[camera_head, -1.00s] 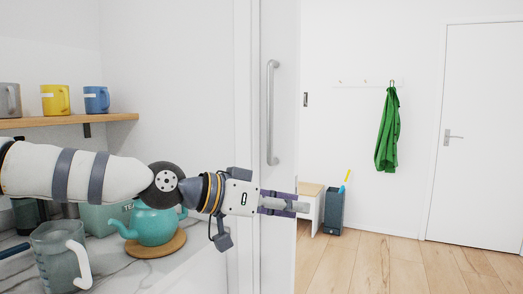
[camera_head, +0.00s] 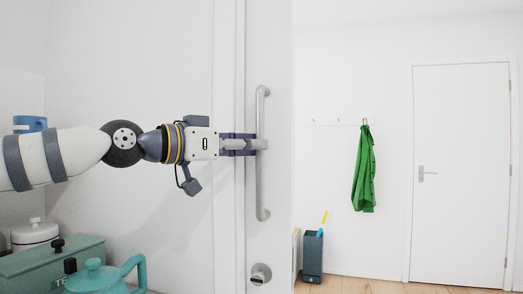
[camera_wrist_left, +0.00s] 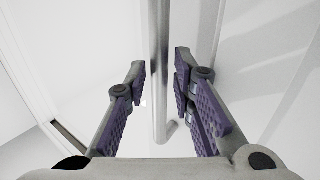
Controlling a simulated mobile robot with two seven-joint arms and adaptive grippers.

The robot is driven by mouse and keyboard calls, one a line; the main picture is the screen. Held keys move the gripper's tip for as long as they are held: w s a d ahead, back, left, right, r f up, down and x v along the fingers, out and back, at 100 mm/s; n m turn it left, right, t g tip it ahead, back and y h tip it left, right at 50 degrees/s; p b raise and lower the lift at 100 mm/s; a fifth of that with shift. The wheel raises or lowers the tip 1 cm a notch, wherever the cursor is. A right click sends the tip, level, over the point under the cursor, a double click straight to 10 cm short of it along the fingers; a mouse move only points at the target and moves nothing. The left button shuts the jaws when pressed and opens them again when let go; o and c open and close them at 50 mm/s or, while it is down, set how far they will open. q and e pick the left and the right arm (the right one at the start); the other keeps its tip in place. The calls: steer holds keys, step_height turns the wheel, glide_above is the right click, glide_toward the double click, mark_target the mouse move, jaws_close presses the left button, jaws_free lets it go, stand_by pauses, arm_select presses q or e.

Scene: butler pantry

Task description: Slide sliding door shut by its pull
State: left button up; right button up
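The sliding door (camera_head: 278,185) is a white panel standing with its edge beside an open gap to the room behind. Its pull is a long vertical grey bar (camera_head: 262,190) on the door face. My left gripper (camera_head: 262,144) is level with the middle of the bar, its fingers pointing right and overlapping it in the head view. In the left wrist view the open fingers (camera_wrist_left: 160,72) stand on either side of the bar (camera_wrist_left: 159,95), with space showing on both sides. I cannot tell how deep the bar sits between them. My right gripper is in neither view.
A round metal lock fitting (camera_head: 260,273) sits below the pull. A teal teapot (camera_head: 98,279), a green box (camera_head: 45,262) and a white lidded pot (camera_head: 35,234) stand at lower left under my left arm. Through the gap are a green garment (camera_head: 364,170) and a grey bin (camera_head: 313,255).

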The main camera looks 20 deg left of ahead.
arm_select(q)
steer(key=shift+x, duration=1.3)
steer(key=shift+r, duration=0.15)
jaws_close()
